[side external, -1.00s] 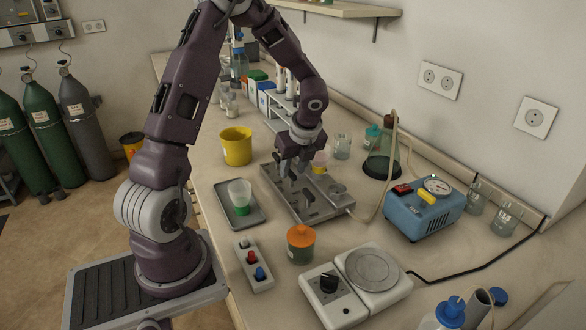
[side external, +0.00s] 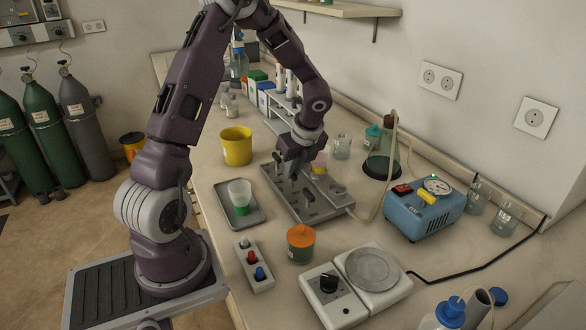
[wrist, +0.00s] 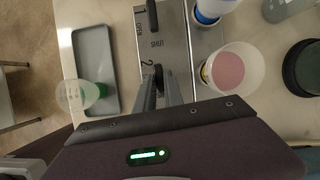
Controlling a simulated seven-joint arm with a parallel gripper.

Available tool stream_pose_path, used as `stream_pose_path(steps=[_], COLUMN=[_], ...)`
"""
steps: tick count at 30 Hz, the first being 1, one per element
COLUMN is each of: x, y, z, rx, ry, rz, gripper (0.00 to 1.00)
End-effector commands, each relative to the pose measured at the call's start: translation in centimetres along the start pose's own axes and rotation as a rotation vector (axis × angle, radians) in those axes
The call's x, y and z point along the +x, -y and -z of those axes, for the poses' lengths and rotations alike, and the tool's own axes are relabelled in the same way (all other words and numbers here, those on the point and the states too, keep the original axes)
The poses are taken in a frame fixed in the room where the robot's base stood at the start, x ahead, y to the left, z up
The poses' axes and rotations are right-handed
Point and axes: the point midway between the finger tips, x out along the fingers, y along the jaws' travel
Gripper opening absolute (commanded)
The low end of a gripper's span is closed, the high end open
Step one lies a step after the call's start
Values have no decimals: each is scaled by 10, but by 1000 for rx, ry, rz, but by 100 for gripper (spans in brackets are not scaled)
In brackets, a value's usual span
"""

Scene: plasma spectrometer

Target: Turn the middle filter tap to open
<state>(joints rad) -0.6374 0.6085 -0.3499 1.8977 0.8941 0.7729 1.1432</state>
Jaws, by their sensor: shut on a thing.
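The metal filter manifold (side external: 335,207) lies on the bench, and its plate (wrist: 178,40) with the word SHUT shows in the wrist view. Another black tap handle (wrist: 152,14) is farther up the plate, apart from my fingers. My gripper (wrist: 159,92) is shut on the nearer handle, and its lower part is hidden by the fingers. In the side view my gripper (side external: 292,172) points down over the far half of the manifold.
A pink-filled cup (wrist: 228,69) stands close right of my fingers. A grey tray (wrist: 95,70) with a green-based cup (wrist: 82,95) lies to the left. A yellow beaker (side external: 237,146) is left of the manifold, an orange-lidded jar (side external: 301,244) in front, and a blue pump (side external: 424,210) to the right.

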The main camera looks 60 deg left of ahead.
Motion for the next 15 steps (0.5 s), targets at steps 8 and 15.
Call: stream_pose_path(steps=[8,15], x=[0,0], y=[4,6], z=[0,0], rx=[-207,-418], ry=[0,0], rz=[-83,-171], gripper=[0,0])
